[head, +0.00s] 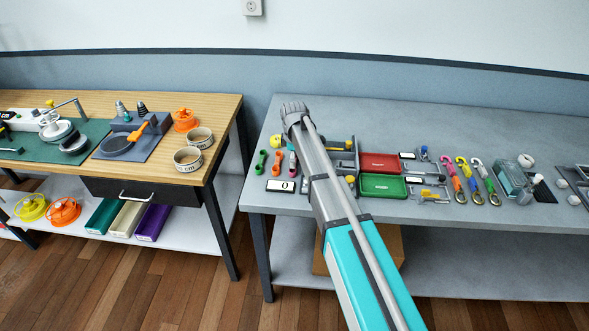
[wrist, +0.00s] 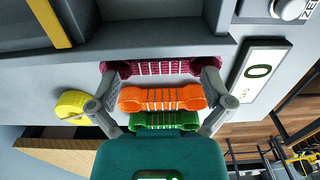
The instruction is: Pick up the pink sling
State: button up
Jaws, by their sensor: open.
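The pink sling (wrist: 163,69) is a short dark-pink strap with wider looped ends and pale stitching. It lies on the grey table, and in the head view it is the rightmost of three slings (head: 292,164), beside my arm. In the wrist view, my gripper (wrist: 159,73) is open, with one fingertip near each end of the pink sling. I cannot tell whether they touch it. An orange sling (wrist: 162,98) and a green sling (wrist: 165,122) lie parallel, nearer my palm. My arm hides most of my gripper in the head view.
A grey-walled holder (wrist: 150,48) stands just beyond the pink sling. Red (head: 380,163) and green (head: 383,186) trays and several carabiners (head: 469,180) lie to the right. A wooden bench (head: 215,110) stands left, across a gap.

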jog(key=shift+f+b, duration=0.55)
jog(key=shift+f, duration=0.3)
jog(key=c, duration=0.8)
jog(key=shift+r, duration=0.2)
notch_tip(320, 180, up, 2)
jog(key=p, duration=0.2)
jog(key=shift+r+p, duration=0.1)
jog(key=shift+p, duration=0.2)
jog(key=s+r+p, duration=0.1)
jog(key=r+p, duration=0.1)
jog(key=s+r+p, duration=0.2)
jog(key=s+d+r+p, duration=0.1)
jog(key=r+p, duration=0.1)
jog(key=shift+s+r, duration=0.3)
jog(key=shift+s, duration=0.05)
jog(key=shift+s+d+r+p, duration=0.3)
jog(key=shift+s+r+p, duration=0.4)
jog(key=shift+s, duration=0.8)
jog(key=shift+s+d+r+p, duration=0.35)
jog(key=shift+s+r+p, duration=0.35)
jog(key=shift+s, duration=0.8)
jog(key=shift+s+d+r+p, duration=0.3)
jog(key=shift+s+r+p, duration=0.4)
jog(key=shift+s, duration=0.8)
jog(key=shift+d+f, duration=0.15)
